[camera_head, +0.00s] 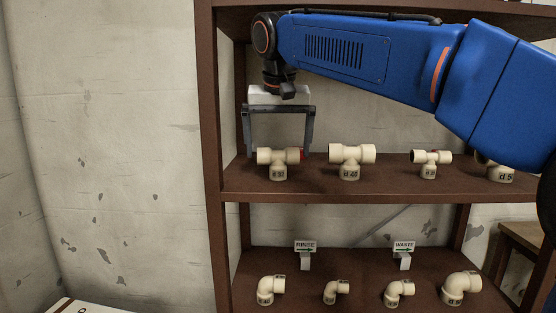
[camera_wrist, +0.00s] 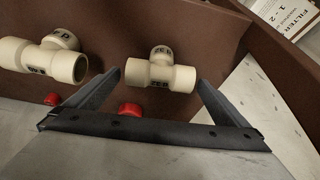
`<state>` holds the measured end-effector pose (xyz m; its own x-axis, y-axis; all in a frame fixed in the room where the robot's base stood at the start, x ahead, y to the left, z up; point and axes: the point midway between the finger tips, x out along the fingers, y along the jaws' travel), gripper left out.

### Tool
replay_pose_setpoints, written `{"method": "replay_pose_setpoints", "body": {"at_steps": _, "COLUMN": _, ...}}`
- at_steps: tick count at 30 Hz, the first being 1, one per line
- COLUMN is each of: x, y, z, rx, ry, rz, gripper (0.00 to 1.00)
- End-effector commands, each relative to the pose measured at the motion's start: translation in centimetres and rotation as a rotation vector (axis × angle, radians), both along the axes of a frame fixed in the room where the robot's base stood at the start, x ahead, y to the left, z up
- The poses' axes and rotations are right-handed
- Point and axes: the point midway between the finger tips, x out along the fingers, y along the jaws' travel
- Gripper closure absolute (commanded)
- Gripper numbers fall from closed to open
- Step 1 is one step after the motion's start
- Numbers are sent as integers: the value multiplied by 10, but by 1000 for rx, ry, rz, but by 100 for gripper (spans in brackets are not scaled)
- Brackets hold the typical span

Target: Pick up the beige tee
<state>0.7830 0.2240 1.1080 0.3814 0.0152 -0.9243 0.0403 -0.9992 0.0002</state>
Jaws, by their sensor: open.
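Several beige tees stand in a row on the upper brown shelf (camera_head: 390,186), branch down with labels facing out. The leftmost tee (camera_head: 278,158) is directly below and between the fingers of my gripper (camera_head: 279,151). In the wrist view this tee (camera_wrist: 160,72) lies between the two open fingertips (camera_wrist: 159,78), with a gap on each side. My gripper is open, points down and holds nothing. A larger tee (camera_head: 351,155) stands to the right; it also shows in the wrist view (camera_wrist: 42,60). A smaller tee (camera_head: 430,160) is farther right. The rightmost tee (camera_head: 500,172) is partly hidden by my arm.
Red pieces (camera_wrist: 130,109) show beside the tees. The lower shelf holds several beige elbows (camera_head: 270,288) and small PURGE (camera_head: 305,246) and WASTE (camera_head: 404,246) signs. The left shelf post (camera_head: 209,150) stands close to my gripper. A shelf board (camera_head: 230,4) is above my arm.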

Motion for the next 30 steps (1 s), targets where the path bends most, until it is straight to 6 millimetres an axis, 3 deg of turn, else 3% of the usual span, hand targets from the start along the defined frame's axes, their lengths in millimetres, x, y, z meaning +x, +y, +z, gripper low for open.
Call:
{"method": "replay_pose_setpoints", "body": {"at_steps": 5, "x": 6, "y": 0, "z": -6, "rx": -1, "ry": 1, "rz": -1, "gripper": 0}}
{"method": "replay_pose_setpoints", "body": {"at_steps": 15, "x": 21, "y": 0, "z": -43, "rx": 0, "ry": -1, "rz": -1, "gripper": 0}}
{"method": "replay_pose_setpoints", "body": {"at_steps": 24, "x": 22, "y": 0, "z": -46, "rx": 0, "ry": -1, "rz": 0, "gripper": 0}}
{"method": "replay_pose_setpoints", "body": {"at_steps": 30, "x": 22, "y": 0, "z": -46, "rx": 0, "ry": -1, "rz": 0, "gripper": 46}}
